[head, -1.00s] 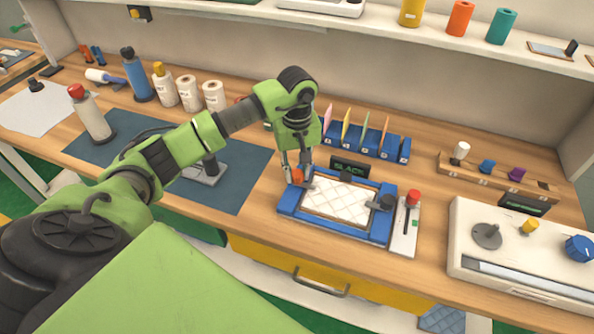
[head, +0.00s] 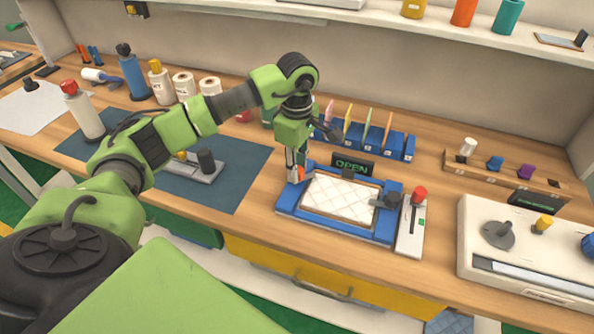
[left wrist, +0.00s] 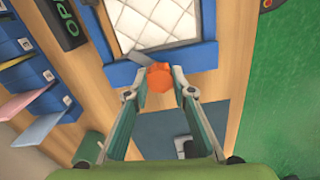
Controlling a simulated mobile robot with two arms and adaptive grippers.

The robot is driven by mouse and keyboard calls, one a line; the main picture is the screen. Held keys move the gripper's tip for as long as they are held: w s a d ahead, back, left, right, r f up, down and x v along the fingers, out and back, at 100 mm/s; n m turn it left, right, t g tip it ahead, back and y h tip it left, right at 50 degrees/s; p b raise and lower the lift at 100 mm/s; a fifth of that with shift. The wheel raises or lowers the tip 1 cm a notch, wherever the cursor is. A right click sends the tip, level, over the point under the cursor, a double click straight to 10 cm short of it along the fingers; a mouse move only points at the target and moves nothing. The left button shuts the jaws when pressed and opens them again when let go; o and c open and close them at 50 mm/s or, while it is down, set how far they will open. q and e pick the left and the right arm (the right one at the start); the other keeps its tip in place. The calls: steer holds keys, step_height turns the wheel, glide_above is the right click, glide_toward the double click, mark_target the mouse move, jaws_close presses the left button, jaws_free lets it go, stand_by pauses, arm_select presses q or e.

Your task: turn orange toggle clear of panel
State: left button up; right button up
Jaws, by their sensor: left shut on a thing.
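The orange toggle (left wrist: 160,76) is at the edge of the blue frame (left wrist: 192,66), between the fingertips of my left gripper (left wrist: 160,92), which is shut on it. In the head view my left gripper (head: 295,172) points down at the frame's left corner, with a bit of the orange toggle (head: 301,174) showing. The white quilted panel (head: 340,198) lies flat in the blue frame (head: 338,231). A grey arm at the toggle reaches close to the panel's edge in the left wrist view. The sign (head: 352,167) behind the frame reads OPEN. My right gripper is out of view.
A slider unit with a red knob (head: 419,194) stands right of the frame. A blue rack (head: 395,146) with coloured cards is behind it. A white machine (head: 475,225) sits at the right. A dark mat (head: 240,170) lies to the left.

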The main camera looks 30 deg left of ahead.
arm_select(q)
steer(key=n+b, duration=0.1)
steer(key=n, duration=0.3)
steer(key=shift+n, duration=0.3)
steer(key=shift+n+b, duration=0.5)
steer(key=shift+n, duration=1.4)
steer(key=o, duration=1.1)
step_height(320, 180, up, 12)
